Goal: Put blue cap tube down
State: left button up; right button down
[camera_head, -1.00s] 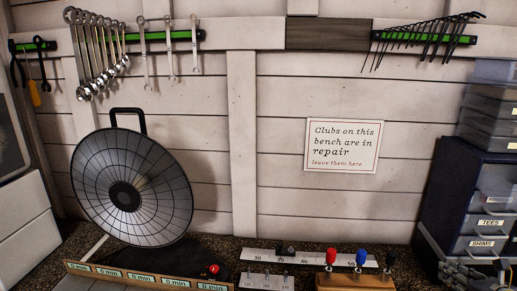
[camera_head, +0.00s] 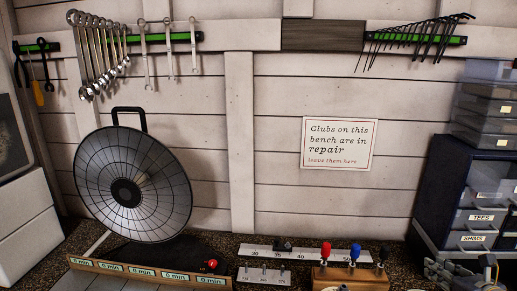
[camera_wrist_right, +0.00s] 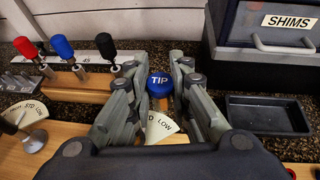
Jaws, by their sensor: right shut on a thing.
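A blue round cap marked TIP (camera_wrist_right: 159,84) shows between the fingers of my right gripper (camera_wrist_right: 160,100) in the right wrist view. My right gripper is shut on this blue cap tube; the tube's body below the cap is mostly hidden. In the head view, part of my right gripper (camera_head: 462,272) shows at the bottom right edge, in front of the drawer cabinet. The blue cap cannot be made out there. My left gripper is not in view.
A wooden block (camera_head: 350,277) holds red, blue and black-handled tools left of the gripper. A black tray (camera_wrist_right: 268,115) lies at right, before the SHIMS drawer (camera_wrist_right: 290,22). A dial card (camera_wrist_right: 20,115) is at left. A round reflector heater (camera_head: 130,185) stands left.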

jog(key=s+a+r, duration=0.2)
jog(key=a+r, duration=0.3)
jog(key=a, duration=0.4)
jog(key=s+a+r, duration=0.2)
jog(key=a+r, duration=0.3)
jog(key=a, duration=0.4)
jog(key=s+a+r, duration=0.3)
jog(key=a+r, duration=0.2)
jog(key=a, duration=0.4)
jog(key=f+b, duration=0.1)
jog(key=f, duration=0.1)
jog(key=f+b, duration=0.3)
jog(key=b, duration=0.1)
jog(key=shift+w+d+f, duration=0.2)
jog(key=shift+w+f, duration=0.1)
jog(key=shift+f, duration=0.1)
jog(key=shift+d, duration=0.1)
